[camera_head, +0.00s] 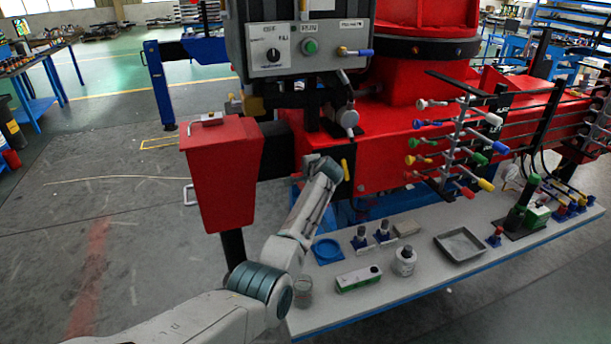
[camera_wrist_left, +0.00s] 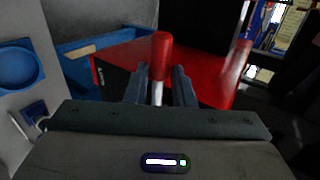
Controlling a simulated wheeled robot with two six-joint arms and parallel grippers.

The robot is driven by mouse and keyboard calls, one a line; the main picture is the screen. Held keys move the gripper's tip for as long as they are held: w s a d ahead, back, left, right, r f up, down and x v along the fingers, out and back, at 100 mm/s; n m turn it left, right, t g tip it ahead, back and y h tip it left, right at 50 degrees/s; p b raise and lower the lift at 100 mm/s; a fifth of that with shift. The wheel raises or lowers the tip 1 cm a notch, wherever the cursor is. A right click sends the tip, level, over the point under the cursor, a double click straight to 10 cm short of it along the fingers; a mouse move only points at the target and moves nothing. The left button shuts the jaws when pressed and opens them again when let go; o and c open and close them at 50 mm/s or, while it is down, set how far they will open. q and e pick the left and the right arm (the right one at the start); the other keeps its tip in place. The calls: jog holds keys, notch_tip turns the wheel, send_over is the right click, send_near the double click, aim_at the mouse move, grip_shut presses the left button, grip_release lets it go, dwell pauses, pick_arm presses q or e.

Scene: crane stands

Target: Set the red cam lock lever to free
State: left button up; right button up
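In the left wrist view a lever with a red grip (camera_wrist_left: 162,52) and a thin metal rod stands between the two fingers of my left gripper (camera_wrist_left: 161,78). The fingers are apart, one on each side, with some gap beside the rod. A second red-handled lever (camera_wrist_left: 237,68) stands to the right, apart from the fingers. No label shows which lever is the cam lock. In the head view my left gripper (camera_head: 327,168) is at the front of the red crane base (camera_head: 385,130). The lever between the fingers cannot be made out there. My right gripper is not in view.
A red post box (camera_head: 222,165) stands left of my left arm. A control box (camera_head: 300,45) hangs above. A rack of coloured levers (camera_head: 455,150) is on the right. A white bench (camera_head: 425,288) below holds a grey tray (camera_head: 460,245), bottle (camera_head: 404,262) and blue dish (camera_head: 327,250).

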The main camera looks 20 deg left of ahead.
pick_arm(q)
jog(key=o, duration=0.3)
jog(key=b+v, duration=0.3)
jog(key=v, duration=0.7)
jog(key=shift+s+d+r, duration=0.2)
jog(key=shift+s, duration=0.1)
